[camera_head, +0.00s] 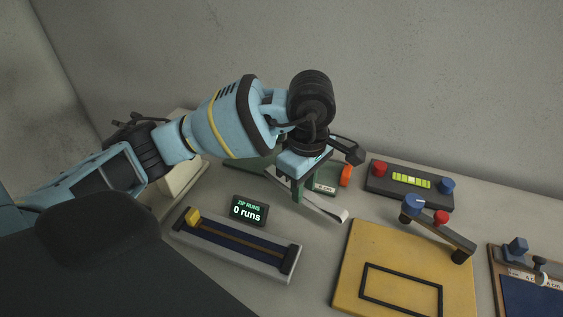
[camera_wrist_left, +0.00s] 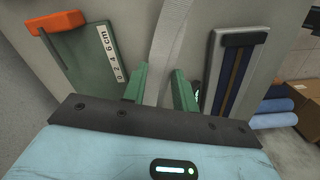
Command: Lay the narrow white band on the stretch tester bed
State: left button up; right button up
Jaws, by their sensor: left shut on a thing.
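The narrow white band (camera_head: 327,208) sticks out to the lower right from under my left gripper (camera_head: 298,194) in the head view. In the left wrist view the band (camera_wrist_left: 168,45) runs between the two green fingers of my left gripper (camera_wrist_left: 158,88), which is shut on it. A green bed (camera_head: 325,179) with a centimetre scale and an orange end, which looks like the stretch tester, lies behind the gripper, partly hidden by it. The bed (camera_wrist_left: 82,62) also shows left of the band in the left wrist view. My right gripper is not in view.
A zip track (camera_head: 236,247) with a yellow slider and a "0 runs" display (camera_head: 249,211) stand in front. A yellow board (camera_head: 375,250) with a dark bar is at the right. A dark level block (camera_head: 410,184) stands behind it. A blue pad (camera_head: 530,296) is far right.

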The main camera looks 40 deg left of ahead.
pick_arm(q)
jog(key=n, duration=0.1)
jog(key=w+n, duration=0.1)
jog(key=n, duration=0.2)
jog(key=shift+w+r, duration=0.25)
jog(key=shift+w, duration=0.1)
send_near(277, 151)
jog(key=s+d+f, duration=0.2)
jog(key=s, duration=0.1)
jog(key=shift+d+f, duration=0.3)
jog(key=shift+f, duration=0.1)
jog(key=shift+w+a, duration=0.1)
jog(key=shift+a, duration=0.2)
jog(key=shift+f+p, duration=0.4)
jog(key=shift+f, duration=1.4)
jog(key=shift+f, duration=0.2)
jog(key=o, duration=1)
jog(key=shift+c, duration=0.2)
